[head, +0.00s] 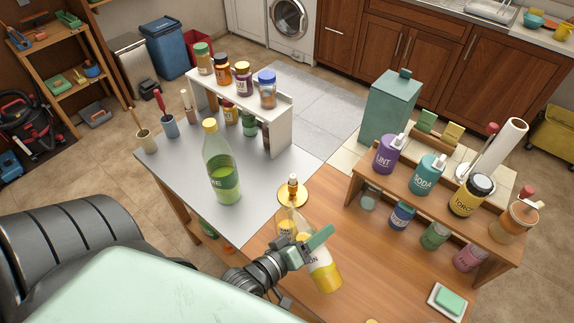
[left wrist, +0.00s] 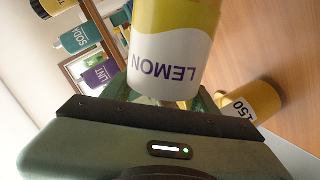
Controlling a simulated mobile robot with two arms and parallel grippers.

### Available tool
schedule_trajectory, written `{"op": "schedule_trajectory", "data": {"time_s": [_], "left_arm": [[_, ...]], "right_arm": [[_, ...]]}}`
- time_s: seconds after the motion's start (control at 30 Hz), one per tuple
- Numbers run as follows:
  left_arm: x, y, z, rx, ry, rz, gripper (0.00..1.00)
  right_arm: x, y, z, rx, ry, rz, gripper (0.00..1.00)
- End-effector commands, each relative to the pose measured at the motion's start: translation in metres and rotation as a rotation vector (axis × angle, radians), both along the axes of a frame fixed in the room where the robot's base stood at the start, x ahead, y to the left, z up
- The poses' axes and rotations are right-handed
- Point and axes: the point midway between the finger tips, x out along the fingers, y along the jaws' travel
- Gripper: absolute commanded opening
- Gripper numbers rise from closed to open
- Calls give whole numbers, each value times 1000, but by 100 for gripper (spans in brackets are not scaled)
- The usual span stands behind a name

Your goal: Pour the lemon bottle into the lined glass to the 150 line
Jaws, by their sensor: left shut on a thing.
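The lemon bottle (head: 324,276) is clear with yellow liquid and a white label. In the head view it leans with its upper part to the left, above the wooden counter. My left gripper (head: 309,246) is shut on its body. In the left wrist view the bottle (left wrist: 173,60) fills the upper middle, with LEMON upside down on the label. The lined glass (left wrist: 252,103) shows there to the right of it, yellow, with a 150-like mark, partly hidden. My right gripper is not in view.
A green bottle (head: 222,178) stands on the grey counter to the left. A round gold disc (head: 293,195) lies behind the lemon bottle. A wooden shelf (head: 440,205) with jars and bottles stands right; a white rack (head: 283,128) stands behind. A soap dish (head: 447,301) lies front right.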

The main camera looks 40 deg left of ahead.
Motion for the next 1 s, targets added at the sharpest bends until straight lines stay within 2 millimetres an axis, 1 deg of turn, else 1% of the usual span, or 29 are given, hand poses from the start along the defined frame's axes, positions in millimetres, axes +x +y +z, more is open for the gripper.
{"op": "schedule_trajectory", "data": {"time_s": [1.0], "left_arm": [[-1, -3, 0, -58, 21, 1, 0]], "right_arm": [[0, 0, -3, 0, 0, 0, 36]]}}
